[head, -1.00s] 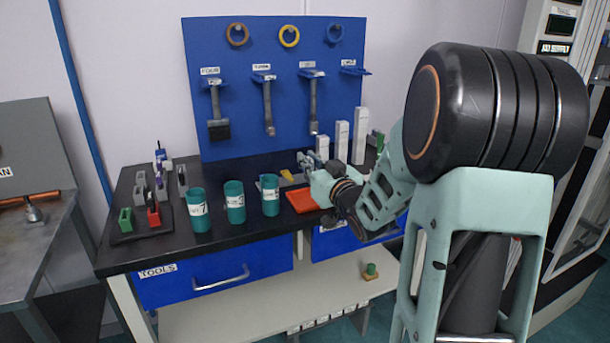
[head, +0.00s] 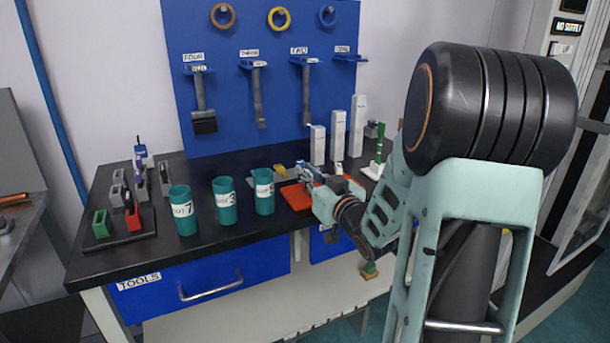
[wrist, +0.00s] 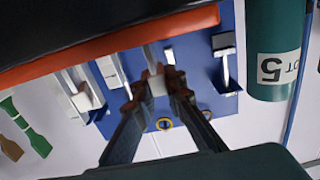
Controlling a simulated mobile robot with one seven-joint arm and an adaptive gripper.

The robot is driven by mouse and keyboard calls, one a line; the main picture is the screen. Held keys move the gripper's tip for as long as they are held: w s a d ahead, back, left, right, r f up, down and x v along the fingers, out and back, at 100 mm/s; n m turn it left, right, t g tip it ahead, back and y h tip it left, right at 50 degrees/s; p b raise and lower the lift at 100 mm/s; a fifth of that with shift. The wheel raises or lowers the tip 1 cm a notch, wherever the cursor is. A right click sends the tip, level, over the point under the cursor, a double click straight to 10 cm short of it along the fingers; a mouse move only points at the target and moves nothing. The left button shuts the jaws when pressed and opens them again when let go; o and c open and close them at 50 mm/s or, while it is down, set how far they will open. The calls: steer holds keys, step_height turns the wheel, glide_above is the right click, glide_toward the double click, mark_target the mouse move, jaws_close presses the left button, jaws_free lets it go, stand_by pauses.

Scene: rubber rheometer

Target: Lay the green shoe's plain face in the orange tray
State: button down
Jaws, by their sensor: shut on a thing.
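A green block (head: 101,223), the only shoe-like green piece I make out, stands at the left end of the black rack on the bench. The orange tray (head: 296,197) lies on the bench to the right of the teal cups. My gripper (head: 310,174) is beside and partly over the tray. In the wrist view my gripper (wrist: 157,82) is shut on a small pale grey piece (wrist: 157,86), mostly hidden by the fingertips. I cannot tell what it is. An orange strip, apparently the tray's edge (wrist: 110,42), crosses that view close by.
Teal cups stand left of the tray, the nearest one (head: 264,192) close to it. White blocks (head: 337,142) stand behind my gripper. A red block (head: 134,219) shares the rack (head: 118,240). The blue tool board (head: 226,133) rises behind. Bench between rack and cups is narrow.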

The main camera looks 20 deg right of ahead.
steer(key=shift+f, duration=0.2)
steer(key=c, duration=2)
jaws_free()
steer(key=shift+r, duration=0.15)
steer(key=shift+r, duration=0.2)
steer(key=s+b, duration=0.2)
steer(key=s, duration=0.4)
steer(key=s+b, duration=0.2)
steer(key=s, duration=0.4)
steer(key=shift+d+f, duration=0.2)
